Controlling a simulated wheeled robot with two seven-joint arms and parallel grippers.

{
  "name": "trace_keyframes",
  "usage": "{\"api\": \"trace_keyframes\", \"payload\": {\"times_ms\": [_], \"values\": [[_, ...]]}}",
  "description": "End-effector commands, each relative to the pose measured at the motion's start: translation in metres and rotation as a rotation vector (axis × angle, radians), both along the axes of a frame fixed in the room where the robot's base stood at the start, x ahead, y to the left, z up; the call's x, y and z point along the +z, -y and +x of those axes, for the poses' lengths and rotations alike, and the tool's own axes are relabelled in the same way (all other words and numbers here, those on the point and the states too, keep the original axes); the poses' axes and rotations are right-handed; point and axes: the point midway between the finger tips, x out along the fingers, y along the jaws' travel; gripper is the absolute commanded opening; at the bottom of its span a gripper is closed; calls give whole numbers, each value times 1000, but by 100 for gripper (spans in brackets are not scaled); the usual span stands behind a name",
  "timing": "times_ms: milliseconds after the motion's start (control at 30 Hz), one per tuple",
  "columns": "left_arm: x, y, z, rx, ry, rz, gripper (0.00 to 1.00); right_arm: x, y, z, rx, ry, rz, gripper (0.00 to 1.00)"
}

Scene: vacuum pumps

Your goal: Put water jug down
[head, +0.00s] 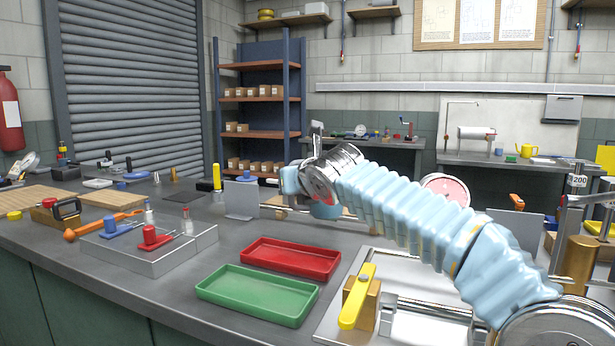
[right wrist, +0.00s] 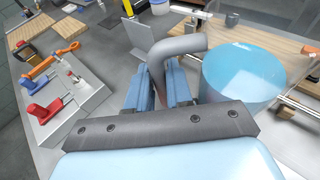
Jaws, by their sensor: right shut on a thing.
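The water jug (right wrist: 238,75) shows in the right wrist view as a round vessel with pale blue water and a thick grey handle (right wrist: 180,44). My right gripper (right wrist: 160,82) is shut on the handle, with a blue finger on either side of it. The jug's base is out of sight, so I cannot tell whether it touches the surface below. In the head view my right arm's wrist hides most of the jug; a bluish part (head: 326,211) shows just below the wrist. My left gripper is in neither view.
A red tray (head: 290,260) and a green tray (head: 257,296) lie on the grey bench. A metal block with red and blue clamps (head: 150,240) stands left of them. A yellow-handled lever (head: 356,297) stands at front right. Upright grey plates flank the wrist.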

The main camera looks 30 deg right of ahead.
Motion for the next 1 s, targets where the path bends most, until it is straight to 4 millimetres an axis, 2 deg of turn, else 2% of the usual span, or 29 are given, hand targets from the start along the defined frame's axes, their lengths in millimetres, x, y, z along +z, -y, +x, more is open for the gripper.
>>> {"api": "trace_keyframes", "payload": {"times_ms": [533,1000], "values": [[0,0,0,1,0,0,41,3,1,-6,-9,5,-4,0],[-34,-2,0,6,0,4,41,-43,1,-5,-10,5,-3,0]]}}
